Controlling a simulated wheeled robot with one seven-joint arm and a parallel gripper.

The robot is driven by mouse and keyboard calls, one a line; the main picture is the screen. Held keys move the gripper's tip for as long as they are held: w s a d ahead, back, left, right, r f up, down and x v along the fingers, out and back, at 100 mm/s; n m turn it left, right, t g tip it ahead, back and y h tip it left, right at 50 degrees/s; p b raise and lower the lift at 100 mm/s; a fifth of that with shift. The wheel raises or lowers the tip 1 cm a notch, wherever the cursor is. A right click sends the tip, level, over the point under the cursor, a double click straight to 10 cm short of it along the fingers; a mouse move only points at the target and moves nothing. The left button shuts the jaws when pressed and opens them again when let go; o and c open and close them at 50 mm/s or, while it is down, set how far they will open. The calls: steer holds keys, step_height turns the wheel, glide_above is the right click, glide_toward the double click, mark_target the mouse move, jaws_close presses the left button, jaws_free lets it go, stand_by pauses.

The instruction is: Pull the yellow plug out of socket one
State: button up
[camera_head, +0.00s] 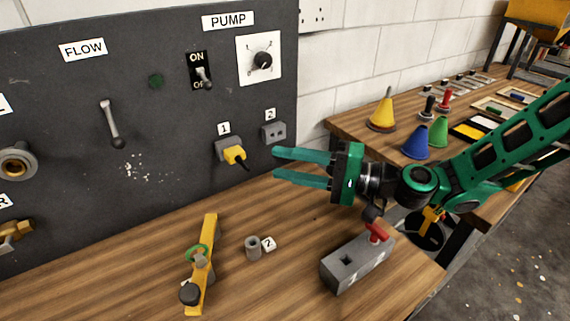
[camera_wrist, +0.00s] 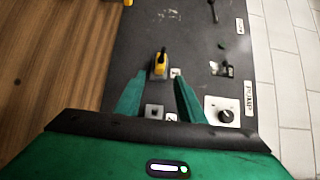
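The yellow plug (camera_head: 234,154) sits in the grey socket under the label "1" (camera_head: 224,128) on the dark panel, with a black cord end at its lower side. It also shows in the wrist view (camera_wrist: 160,65), ahead of the fingertips. Socket two (camera_head: 274,132) is to its right and empty; in the wrist view it lies between the fingers (camera_wrist: 154,111). My gripper (camera_head: 275,164) is open and empty, its two green fingers apart and pointing left toward the panel. The fingertips are right of the plug and do not touch it.
On the bench lie a yellow bar with a green ring (camera_head: 208,260), a small grey cylinder (camera_head: 253,246) beside a tag "2", and a grey block with a red handle (camera_head: 356,262). A pump switch (camera_head: 203,77) and dial (camera_head: 262,61) are above the sockets. Cones stand on the back bench.

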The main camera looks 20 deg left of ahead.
mark_target(243, 156)
steer(key=shift+s+a, duration=0.1)
steer(key=shift+a, duration=4.7)
steer(key=shift+s, duration=0.1)
steer(key=shift+c, duration=0.6)
jaws_close()
